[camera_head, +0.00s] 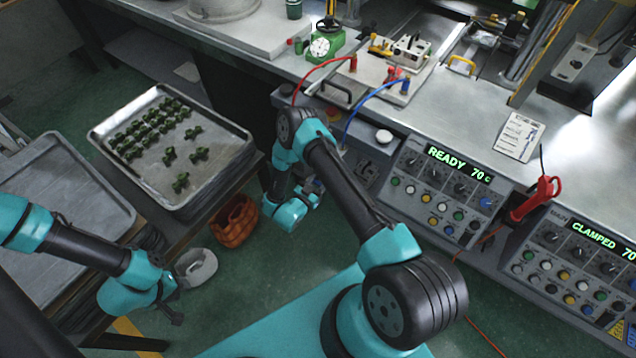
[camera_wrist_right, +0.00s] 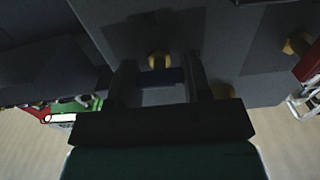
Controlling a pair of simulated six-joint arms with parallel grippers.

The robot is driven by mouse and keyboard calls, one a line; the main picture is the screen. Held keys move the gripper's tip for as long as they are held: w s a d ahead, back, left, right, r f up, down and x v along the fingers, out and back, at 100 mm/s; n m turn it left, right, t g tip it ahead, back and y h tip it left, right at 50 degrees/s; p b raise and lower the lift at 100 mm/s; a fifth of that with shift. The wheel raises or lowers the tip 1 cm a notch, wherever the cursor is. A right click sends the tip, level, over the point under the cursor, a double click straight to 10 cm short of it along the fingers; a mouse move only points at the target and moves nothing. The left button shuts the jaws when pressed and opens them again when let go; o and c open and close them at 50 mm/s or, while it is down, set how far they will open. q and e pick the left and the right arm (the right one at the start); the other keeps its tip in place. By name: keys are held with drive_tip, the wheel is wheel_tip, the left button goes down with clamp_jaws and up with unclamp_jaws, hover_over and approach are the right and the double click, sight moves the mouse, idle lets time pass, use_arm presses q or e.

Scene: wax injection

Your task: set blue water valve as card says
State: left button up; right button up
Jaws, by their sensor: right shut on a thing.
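In the right wrist view, my right gripper (camera_wrist_right: 160,88) is around a dark blue bar, the blue water valve's handle (camera_wrist_right: 166,75), below a brass fitting (camera_wrist_right: 158,60) under a dark grey housing. In the head view, my right gripper (camera_head: 313,190) is low against the bench front, partly hidden by its own wrist; I cannot make out the blue valve there. The card (camera_head: 518,137) lies on the bench top at the right; its print is too small to read. My left gripper (camera_head: 176,308) hangs at lower left, away from the bench; its fingers are too small to judge.
Control panels (camera_head: 445,190) line the bench front, with displays reading READY 70 and CLAMPED 70. A red-handled tool (camera_head: 535,198) hangs between them. A tray (camera_head: 215,180) of green pieces stands at left.

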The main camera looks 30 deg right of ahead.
drive_tip(key=shift+c, duration=0.4)
drive_tip(key=shift+m, duration=0.4)
drive_tip(key=m, duration=0.7)
drive_tip(key=shift+s+m, duration=0.1)
drive_tip(key=shift+m, duration=0.3)
drive_tip(key=m, duration=0.4)
drive_tip(key=shift+m, duration=0.3)
drive_tip(key=m, duration=0.4)
drive_tip(key=shift+f+m, duration=0.1)
drive_tip(key=shift+m, duration=0.3)
drive_tip(key=o, duration=0.9)
